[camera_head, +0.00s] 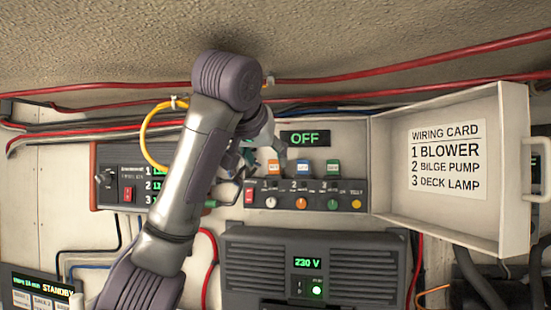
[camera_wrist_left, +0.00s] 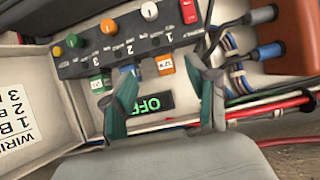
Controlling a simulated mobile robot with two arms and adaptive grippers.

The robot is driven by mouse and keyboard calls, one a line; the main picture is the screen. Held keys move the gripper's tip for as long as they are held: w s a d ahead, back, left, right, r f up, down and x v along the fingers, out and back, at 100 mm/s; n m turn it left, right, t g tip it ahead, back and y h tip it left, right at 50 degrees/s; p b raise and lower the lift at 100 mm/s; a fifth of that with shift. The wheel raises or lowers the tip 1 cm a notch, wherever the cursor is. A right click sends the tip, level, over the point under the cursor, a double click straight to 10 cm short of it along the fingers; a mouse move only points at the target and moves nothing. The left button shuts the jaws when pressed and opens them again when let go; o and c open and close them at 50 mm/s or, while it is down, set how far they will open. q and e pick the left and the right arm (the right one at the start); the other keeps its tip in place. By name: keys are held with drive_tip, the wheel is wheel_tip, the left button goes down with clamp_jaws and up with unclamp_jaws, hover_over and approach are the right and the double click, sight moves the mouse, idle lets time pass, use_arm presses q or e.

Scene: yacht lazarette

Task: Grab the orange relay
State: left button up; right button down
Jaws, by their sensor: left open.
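The orange relay (camera_head: 273,167) sits upright in the first slot of a dark panel (camera_head: 346,196) inside the open box. It also shows in the left wrist view (camera_wrist_left: 165,64), between and beyond the fingertips. My left gripper (camera_wrist_left: 166,98) is open and empty, its two fingers spread to either side of the orange relay's line, apart from it. In the head view the left gripper (camera_head: 264,152) is partly hidden by its own arm, just beside the orange relay. My right gripper is in neither view.
A blue relay (camera_head: 303,168) and a green relay (camera_head: 333,168) stand right of the orange one. The box lid with a wiring card (camera_head: 447,158) is open at right. A 230 V unit (camera_head: 315,268) lies below. Red cables (camera_head: 400,70) run above.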

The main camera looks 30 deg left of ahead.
sight(275, 162)
use_arm(q)
drive_tip(key=w+p, duration=0.1)
drive_tip(key=w+a+p, duration=0.1)
drive_tip(key=w, duration=0.1)
drive_tip(key=shift+w+f, duration=0.15)
drive_tip(key=shift+w, duration=0.15)
drive_tip(key=shift+w+a+f+p, duration=0.15)
drive_tip(key=shift+w+a+p, duration=0.05)
drive_tip(key=shift+w+p, duration=0.25)
drive_tip(key=shift+w+a+p, duration=0.1)
drive_tip(key=shift+w+p, duration=0.15)
drive_tip(key=shift+p, duration=0.1)
drive_tip(key=w+p, duration=0.2)
drive_tip(key=w+a+p, duration=0.1)
drive_tip(key=w, duration=0.1)
drive_tip(key=shift+w+p, duration=0.35)
drive_tip(key=shift+w+a+f, duration=0.15)
drive_tip(key=shift+w+f, duration=0.1)
drive_tip(key=shift+f, duration=0.05)
drive_tip(key=shift+s, duration=0.1)
drive_tip(key=shift+s, duration=0.1)
drive_tip(key=c, duration=1.1)
